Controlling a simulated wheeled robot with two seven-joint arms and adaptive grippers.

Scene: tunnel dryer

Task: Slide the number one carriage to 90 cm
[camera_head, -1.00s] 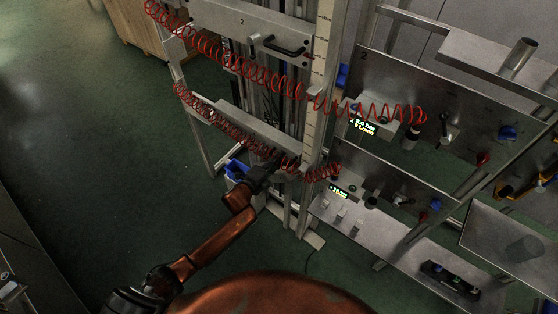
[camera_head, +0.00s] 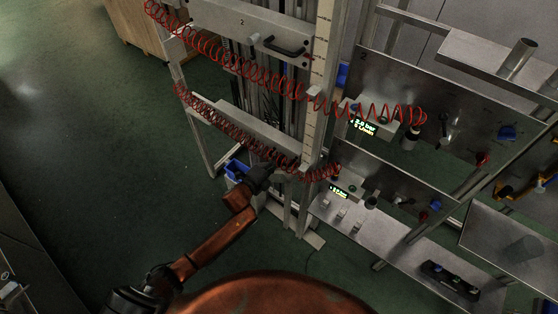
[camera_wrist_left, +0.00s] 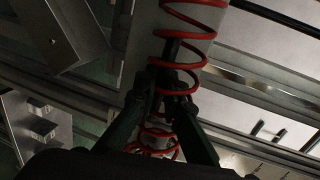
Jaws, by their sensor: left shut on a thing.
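The grip itself is partly hidden. A pale scale strip (camera_head: 318,70) runs up the right post; its figures are too small to read.
A second red coil crosses the upper carriage, which has a black handle (camera_head: 283,46). A blue bin (camera_head: 236,170) stands behind my left wrist. To the right are panels with displays (camera_head: 363,124) and a metal shelf (camera_head: 345,220). The green floor at left is clear.

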